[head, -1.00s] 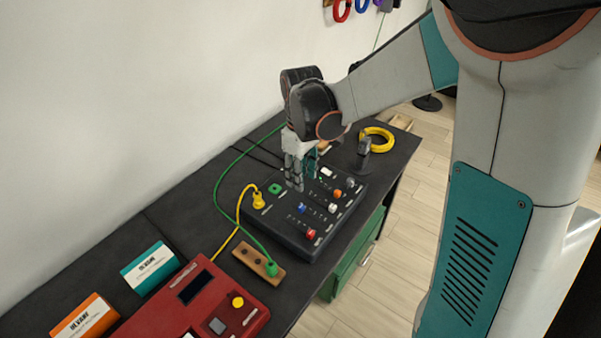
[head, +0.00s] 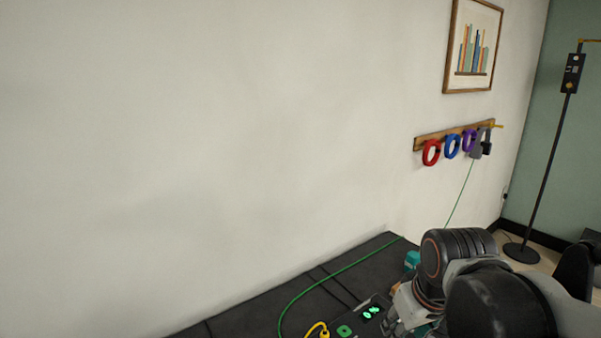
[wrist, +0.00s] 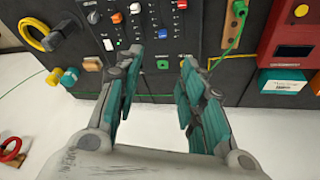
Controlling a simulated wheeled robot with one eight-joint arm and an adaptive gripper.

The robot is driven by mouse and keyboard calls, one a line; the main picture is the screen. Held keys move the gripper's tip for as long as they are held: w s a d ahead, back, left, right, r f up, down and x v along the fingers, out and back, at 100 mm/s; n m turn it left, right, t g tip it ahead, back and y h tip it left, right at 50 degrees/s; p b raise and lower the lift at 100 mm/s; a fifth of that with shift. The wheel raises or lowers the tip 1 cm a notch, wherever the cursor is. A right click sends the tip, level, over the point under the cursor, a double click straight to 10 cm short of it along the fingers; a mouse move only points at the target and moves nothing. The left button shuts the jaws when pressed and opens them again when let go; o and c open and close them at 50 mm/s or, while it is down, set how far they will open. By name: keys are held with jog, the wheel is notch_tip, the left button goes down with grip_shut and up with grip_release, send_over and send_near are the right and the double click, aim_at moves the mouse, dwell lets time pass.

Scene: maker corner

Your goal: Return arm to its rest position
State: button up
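My arm (head: 500,305) shows at the lower right of the head view, above the bench. My gripper (wrist: 160,58) is open in the wrist view, with its two teal-padded fingers apart and nothing between them. In the head view my gripper is only partly visible beside the black control box. The black control box (wrist: 153,30) has coloured knobs and sliders and lies beyond the fingertips in the wrist view.
The dark bench (head: 290,300) stands along the white wall. Coloured rings hang from a wall rack (head: 455,135). A red device (wrist: 292,35) and a yellow coil (wrist: 35,33) show in the wrist view.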

jog(key=s+r+m+t, duration=0.1)
jog(key=s+m+t, duration=0.2)
jog(key=s, duration=0.4)
jog(key=shift+s+d, duration=0.2)
jog(key=shift+d, duration=0.15)
